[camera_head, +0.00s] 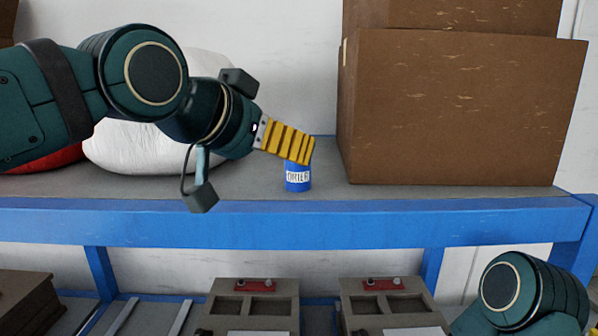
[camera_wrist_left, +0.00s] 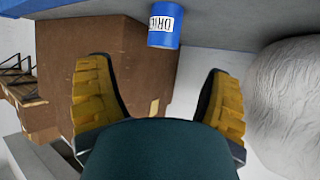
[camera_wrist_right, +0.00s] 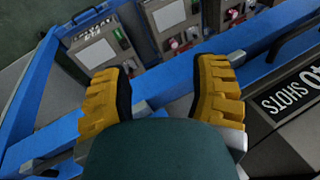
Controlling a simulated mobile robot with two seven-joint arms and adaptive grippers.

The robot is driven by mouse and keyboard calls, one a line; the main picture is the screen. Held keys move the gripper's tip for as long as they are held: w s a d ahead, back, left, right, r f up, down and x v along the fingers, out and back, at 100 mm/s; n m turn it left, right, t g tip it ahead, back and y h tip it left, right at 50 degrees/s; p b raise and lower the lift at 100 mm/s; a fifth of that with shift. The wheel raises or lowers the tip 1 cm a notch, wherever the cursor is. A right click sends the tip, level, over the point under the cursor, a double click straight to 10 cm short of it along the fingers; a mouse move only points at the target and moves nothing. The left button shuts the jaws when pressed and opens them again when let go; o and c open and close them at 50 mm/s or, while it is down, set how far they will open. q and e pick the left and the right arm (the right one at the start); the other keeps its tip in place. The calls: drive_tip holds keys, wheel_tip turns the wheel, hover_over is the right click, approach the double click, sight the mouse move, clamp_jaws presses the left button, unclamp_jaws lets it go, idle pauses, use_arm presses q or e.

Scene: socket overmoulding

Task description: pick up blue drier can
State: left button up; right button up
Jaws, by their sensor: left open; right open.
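The blue drier can (camera_head: 298,177) stands upright on the grey shelf, near its front edge, with a white label reading "DRIER". My left gripper (camera_head: 312,152) is at the can, its yellow fingers covering the can's top in the head view. In the left wrist view the can (camera_wrist_left: 165,24) lies beyond the open fingertips of the left gripper (camera_wrist_left: 158,78), roughly midway between them and apart from both. My right gripper (camera_wrist_right: 165,72) is open and empty over the lower level in the right wrist view; its fingers are outside the head view.
A large cardboard box (camera_head: 460,110) stands right of the can. A white sack (camera_head: 125,153) and a red one (camera_head: 45,162) lie to the left. The shelf (camera_head: 240,188) has a blue front beam (camera_head: 300,228). Grey moulds (camera_head: 255,301) sit below.

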sight(298, 173)
use_arm(q)
drive_tip(key=x, duration=0.8)
drive_tip(key=shift+w+a, duration=0.1)
drive_tip(key=shift+w, duration=0.05)
drive_tip(key=c, duration=1.3)
